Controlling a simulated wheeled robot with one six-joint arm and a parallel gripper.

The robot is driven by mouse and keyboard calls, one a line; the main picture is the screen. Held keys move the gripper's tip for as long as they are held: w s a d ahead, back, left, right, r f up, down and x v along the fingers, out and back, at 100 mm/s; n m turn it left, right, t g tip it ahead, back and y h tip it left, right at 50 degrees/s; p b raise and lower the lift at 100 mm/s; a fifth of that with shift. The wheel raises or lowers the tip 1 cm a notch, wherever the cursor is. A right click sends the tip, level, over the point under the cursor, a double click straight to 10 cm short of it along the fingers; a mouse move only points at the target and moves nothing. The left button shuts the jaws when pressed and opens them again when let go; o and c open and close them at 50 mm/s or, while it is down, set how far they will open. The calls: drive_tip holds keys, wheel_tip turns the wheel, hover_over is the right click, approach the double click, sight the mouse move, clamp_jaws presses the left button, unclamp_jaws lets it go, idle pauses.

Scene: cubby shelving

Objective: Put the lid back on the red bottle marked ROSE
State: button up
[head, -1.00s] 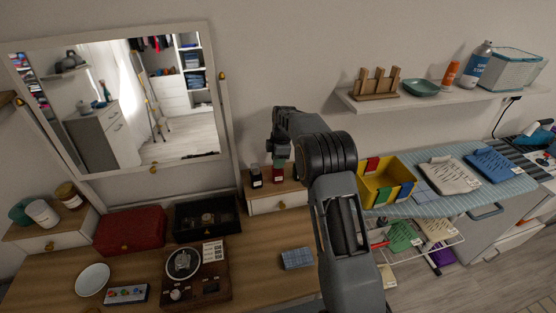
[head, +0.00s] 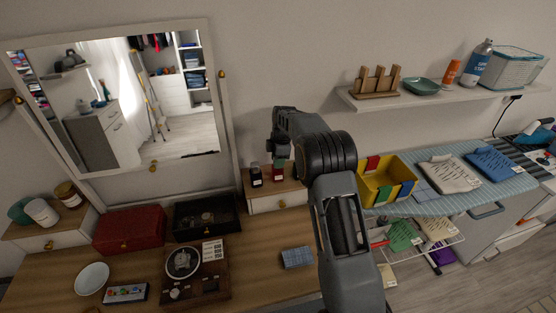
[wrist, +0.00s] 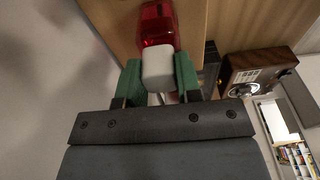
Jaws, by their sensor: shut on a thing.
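The red bottle (head: 278,173) stands on the small white drawer unit at the back of the desk, right of a dark bottle (head: 256,176). It also shows in the wrist view (wrist: 158,18). Its ROSE marking is not readable. My gripper (head: 279,157) is directly above the red bottle, pointing down. In the wrist view, the green fingertips of my gripper (wrist: 157,80) are shut on a pale grey-white lid (wrist: 158,66). The lid is in line with the bottle's top and overlaps it in view. I cannot tell whether the lid touches or sits on the neck.
The dark bottle stands close on the left. The mirror (head: 120,95) rises at the left, and the wall is close behind. A yellow bin (head: 373,192) is at the right. A red box (head: 130,230) and an open black box (head: 207,215) lie to the left.

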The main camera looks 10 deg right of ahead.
drive_tip(key=o, duration=1.4)
drive_tip(key=shift+o, duration=0.2)
drive_tip(key=shift+r, duration=0.2)
drive_tip(key=shift+r+p, duration=2.3)
drive_tip(key=shift+r, duration=1.05)
clamp_jaws()
drive_tip(key=shift+f, duration=0.3)
